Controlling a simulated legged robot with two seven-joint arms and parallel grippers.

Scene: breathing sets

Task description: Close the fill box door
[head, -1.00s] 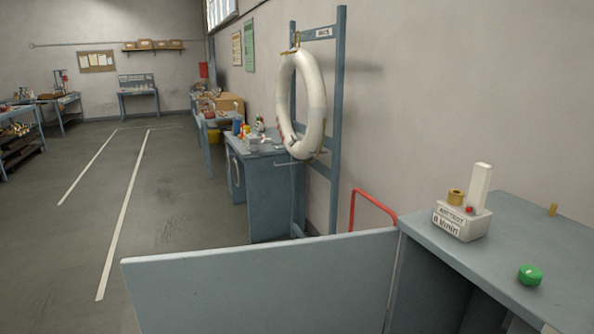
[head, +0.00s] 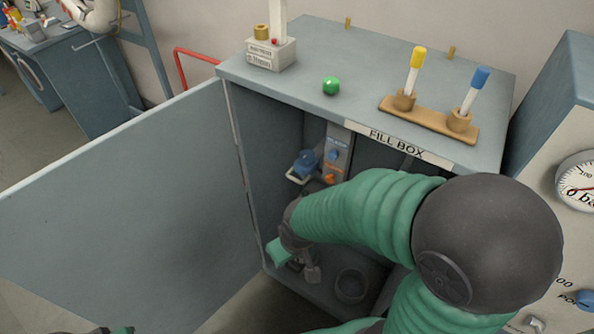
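The fill box (head: 300,62) is a grey cabinet labelled "FILL BOX", with its front open. Its door (head: 125,190) is a wide grey panel, hinged at the box's left edge and swung far out to the left. My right arm reaches in from the right across the opening. My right gripper (head: 294,262) is low in front of the opening, near the hinge side; its finger gap is unclear, and I cannot tell whether it touches the door. Only a small dark and green piece, apparently of my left gripper (head: 118,330), shows at the bottom edge, below the door.
A green button (head: 331,85), a white block (head: 271,52) and a wooden rack (head: 428,119) with yellow and blue capped tubes stand on top. Blue and orange fittings (head: 335,160) are inside. A gauge panel (head: 570,190) is at right, a red rail (head: 190,55) behind the door.

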